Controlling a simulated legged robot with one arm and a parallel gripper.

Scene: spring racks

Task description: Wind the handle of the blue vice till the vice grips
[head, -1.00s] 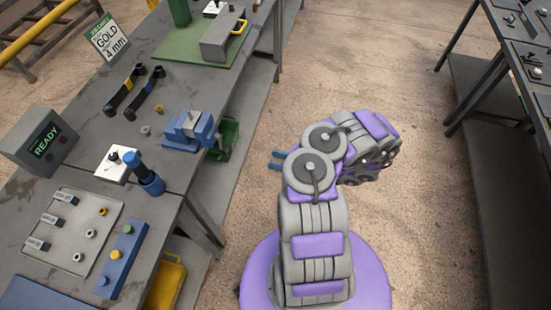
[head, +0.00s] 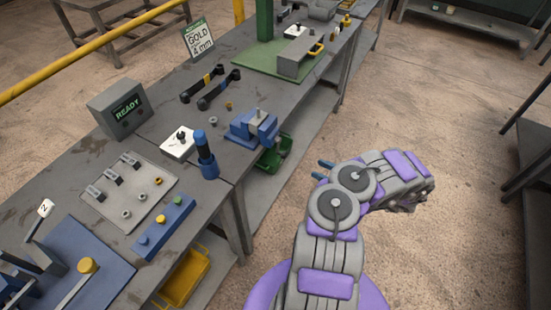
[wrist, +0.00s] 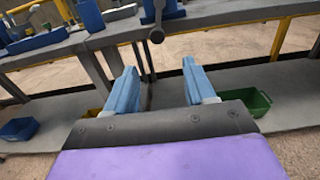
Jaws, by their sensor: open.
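The blue vice (head: 255,128) with a grey metal block on top stands at the right edge of the grey bench in the head view. Its underside shows at the top of the wrist view, where a dark handle with a round knob (wrist: 156,36) hangs at the bench edge. My gripper (head: 322,170) is off the bench, to the right of and below the vice in the head view. In the wrist view its two blue fingers (wrist: 160,66) are wide apart and empty, with the knob beyond the gap between them. Whether the vice holds anything is unclear.
A green bin (head: 275,153) sits under the bench below the vice.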

